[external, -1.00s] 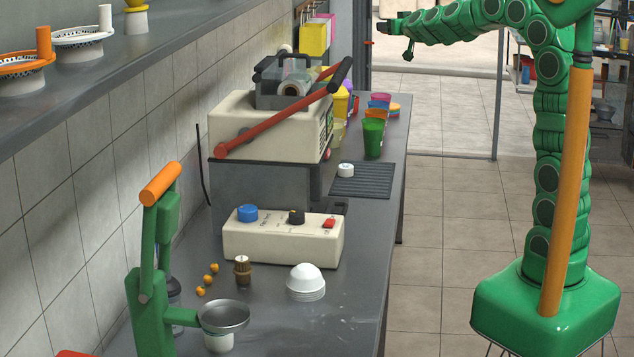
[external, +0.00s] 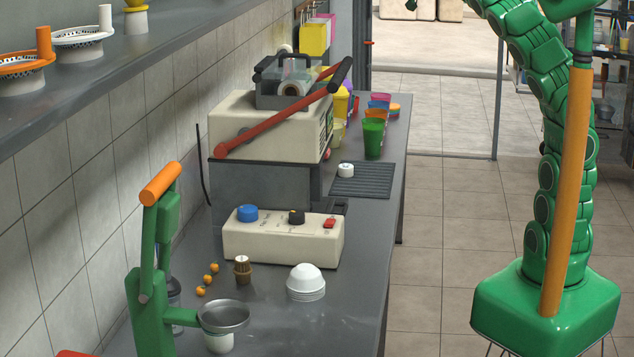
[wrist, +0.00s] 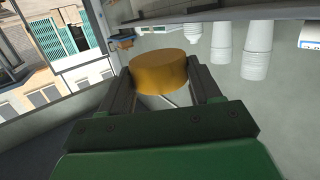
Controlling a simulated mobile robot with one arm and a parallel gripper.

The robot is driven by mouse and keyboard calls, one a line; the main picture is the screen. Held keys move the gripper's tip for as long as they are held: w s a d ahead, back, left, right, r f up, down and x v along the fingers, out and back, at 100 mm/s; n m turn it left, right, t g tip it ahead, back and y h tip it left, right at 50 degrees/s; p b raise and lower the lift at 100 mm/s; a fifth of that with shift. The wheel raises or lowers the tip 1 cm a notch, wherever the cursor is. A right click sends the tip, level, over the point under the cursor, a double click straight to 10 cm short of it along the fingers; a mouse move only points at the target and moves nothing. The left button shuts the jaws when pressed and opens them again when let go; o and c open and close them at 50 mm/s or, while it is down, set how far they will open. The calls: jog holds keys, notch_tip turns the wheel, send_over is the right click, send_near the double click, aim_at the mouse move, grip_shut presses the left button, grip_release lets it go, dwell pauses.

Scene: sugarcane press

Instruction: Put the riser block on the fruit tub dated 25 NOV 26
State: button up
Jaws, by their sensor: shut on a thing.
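In the wrist view my gripper (wrist: 163,82) is shut on a short, round orange-yellow block (wrist: 160,70), held between the two dark fingers. It may be the riser block; no label shows on it. In the external view the gripper and the block are not clearly visible, as most of the raised arm is cut off at the top edge. I cannot make out a fruit tub dated 25 NOV 26 in either view; no date can be read.
The wrist view shows white stacked cups (wrist: 256,52) on the right. The external view shows a steel counter with a control box (external: 283,240), a press with a red lever (external: 270,125), white bowls (external: 305,282), a green cup (external: 373,138) and a green hand press (external: 150,290).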

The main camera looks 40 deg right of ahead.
jog(key=a+n+y, duration=0.3)
jog(key=a+y, duration=0.2)
jog(key=a, duration=1.6)
jog(key=s+a+f+n+g+y, duration=0.1)
jog(key=s+a+f+n+y, duration=0.15)
jog(key=a+f, duration=1.05)
jog(key=s+a+f+n+g+y, duration=0.1)
jog(key=a+f+n+y, duration=0.25)
jog(key=a+f, duration=0.9)
jog(key=n+g+y, duration=0.8)
jog(key=n+g, duration=0.1)
jog(key=g, duration=0.2)
send_over(218, 334)
jog(key=w+d, duration=0.3)
notch_tip(218, 334, down, 27)
jog(key=shift+s+d+f, duration=0.1)
jog(key=shift+f, duration=3.7)
